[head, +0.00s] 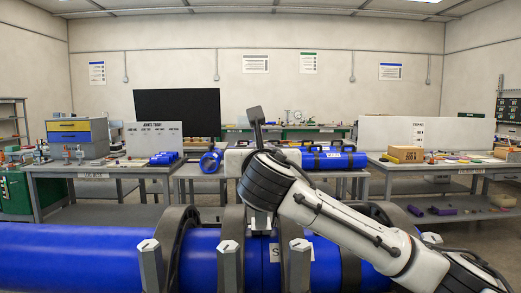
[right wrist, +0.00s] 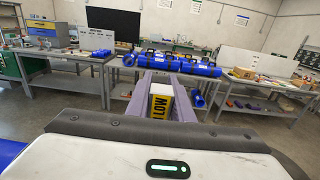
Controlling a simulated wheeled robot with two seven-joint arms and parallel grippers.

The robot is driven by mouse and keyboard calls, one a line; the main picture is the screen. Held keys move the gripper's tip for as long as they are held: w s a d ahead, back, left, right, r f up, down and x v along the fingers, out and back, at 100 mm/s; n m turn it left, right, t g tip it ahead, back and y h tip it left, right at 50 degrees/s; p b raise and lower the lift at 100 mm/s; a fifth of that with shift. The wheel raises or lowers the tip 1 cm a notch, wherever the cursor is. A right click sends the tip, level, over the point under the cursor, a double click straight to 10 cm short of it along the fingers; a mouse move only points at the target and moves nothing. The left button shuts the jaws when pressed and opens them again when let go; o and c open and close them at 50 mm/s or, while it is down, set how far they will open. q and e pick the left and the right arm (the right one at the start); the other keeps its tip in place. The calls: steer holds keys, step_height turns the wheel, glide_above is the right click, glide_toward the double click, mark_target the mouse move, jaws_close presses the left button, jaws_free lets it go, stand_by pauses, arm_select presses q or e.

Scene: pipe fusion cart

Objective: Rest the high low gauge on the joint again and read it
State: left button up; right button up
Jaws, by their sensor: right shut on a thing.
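A thick blue pipe (head: 70,258) runs across the front of the head view. Its joint (head: 263,262) is in the middle, between black clamp rings. My right gripper (right wrist: 163,80) is shut on the high low gauge (right wrist: 161,106), a yellow and white block marked LOW. In the right wrist view the gauge is between the fingers, with floor and tables behind it. My left gripper is not in view.
Grey clamp posts (head: 150,266) stand up along the pipe. Behind are a left table (head: 95,170) with drawers, a middle table with blue pipe pieces (head: 330,160), and a right table (head: 440,168) with a cardboard box (head: 405,154). Open floor lies between.

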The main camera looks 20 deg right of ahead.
steer(key=shift+f, duration=0.7)
stand_by(2.0)
steer(key=shift+r, duration=0.1)
step_height(320, 180, up, 7)
steer(key=p, duration=0.3)
stand_by(0.7)
steer(key=shift+r, duration=0.1)
stand_by(0.9)
